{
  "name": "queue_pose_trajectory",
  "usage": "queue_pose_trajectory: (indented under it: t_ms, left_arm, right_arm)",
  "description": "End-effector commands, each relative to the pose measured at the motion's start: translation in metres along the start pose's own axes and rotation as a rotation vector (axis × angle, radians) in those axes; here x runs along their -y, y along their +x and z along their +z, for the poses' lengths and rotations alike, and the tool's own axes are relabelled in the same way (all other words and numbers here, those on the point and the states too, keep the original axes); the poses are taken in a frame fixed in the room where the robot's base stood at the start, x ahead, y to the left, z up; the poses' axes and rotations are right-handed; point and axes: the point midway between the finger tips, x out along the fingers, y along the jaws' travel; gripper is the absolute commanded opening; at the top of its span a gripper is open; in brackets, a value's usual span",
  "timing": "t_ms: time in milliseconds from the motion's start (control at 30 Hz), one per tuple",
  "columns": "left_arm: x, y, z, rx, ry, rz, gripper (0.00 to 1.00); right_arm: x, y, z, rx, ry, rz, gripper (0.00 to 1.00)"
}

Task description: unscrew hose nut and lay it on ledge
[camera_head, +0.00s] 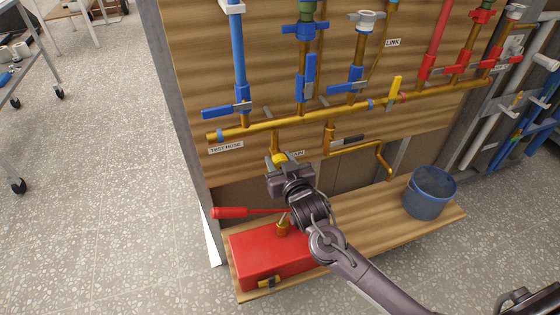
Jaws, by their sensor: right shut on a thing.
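My right gripper (279,163) reaches up from the lower right to the short brass drop pipe (275,142) under the manifold, beside a partly hidden label. It is shut on a small yellow-brass piece (280,158) at the pipe's lower end, which looks like the hose nut. The fingers hide most of the nut, and I cannot tell whether its thread is still engaged. The wooden ledge (382,212) runs along the foot of the board, below the gripper. My left gripper is not in view.
A red pump box (262,258) with a red-handled lever (230,212) stands on the ledge's left part. A blue bucket (428,197) stands at its right end. Bare ledge lies between them, partly behind my arm. Blue-handled valves (228,110) and the brass manifold (255,127) are above.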

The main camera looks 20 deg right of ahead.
Motion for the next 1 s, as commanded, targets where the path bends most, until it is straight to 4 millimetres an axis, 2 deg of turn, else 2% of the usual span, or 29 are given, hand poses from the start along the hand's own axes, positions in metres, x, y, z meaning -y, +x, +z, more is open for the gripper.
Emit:
queue_pose_trajectory:
  t_ms: [500,1000]
  left_arm:
    - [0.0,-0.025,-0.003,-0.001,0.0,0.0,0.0]
    - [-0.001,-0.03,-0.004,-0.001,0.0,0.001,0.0]
  right_arm:
    - [0.001,-0.001,-0.001,0.002,-0.27,0.04,0.17]
    - [0.002,-0.001,-0.001,0.002,-0.328,0.049,0.17]
